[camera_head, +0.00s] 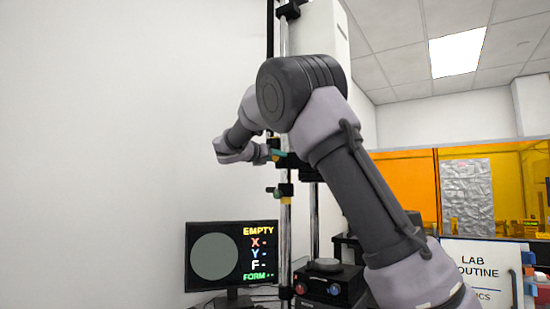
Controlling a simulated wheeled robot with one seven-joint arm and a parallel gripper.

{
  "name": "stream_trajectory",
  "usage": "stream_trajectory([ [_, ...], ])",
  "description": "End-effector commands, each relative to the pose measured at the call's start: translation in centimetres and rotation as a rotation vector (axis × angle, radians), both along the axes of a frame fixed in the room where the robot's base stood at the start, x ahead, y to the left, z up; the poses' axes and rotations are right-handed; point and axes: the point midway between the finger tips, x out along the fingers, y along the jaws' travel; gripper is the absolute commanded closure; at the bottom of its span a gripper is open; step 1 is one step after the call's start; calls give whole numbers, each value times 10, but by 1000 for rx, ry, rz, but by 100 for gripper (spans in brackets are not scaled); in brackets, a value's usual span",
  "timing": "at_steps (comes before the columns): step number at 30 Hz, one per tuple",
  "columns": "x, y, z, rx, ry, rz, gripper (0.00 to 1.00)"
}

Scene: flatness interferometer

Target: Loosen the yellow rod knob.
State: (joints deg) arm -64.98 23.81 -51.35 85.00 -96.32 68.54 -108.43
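A monitor (213,257) reading "EMPTY" stands lower left. A dark instrument base (322,288) with red and blue knobs and a round stage (325,265) is below. A "LAB ROUTINE" board (485,270) stands right.

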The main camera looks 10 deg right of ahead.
Motion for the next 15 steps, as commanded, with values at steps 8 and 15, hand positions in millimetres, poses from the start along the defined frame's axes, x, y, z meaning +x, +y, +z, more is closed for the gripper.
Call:
stream_trajectory([
  [8, 0, 0, 0, 6, -6, 0, 100],
  [15, 0, 0, 0, 62, -62, 0, 100],
])
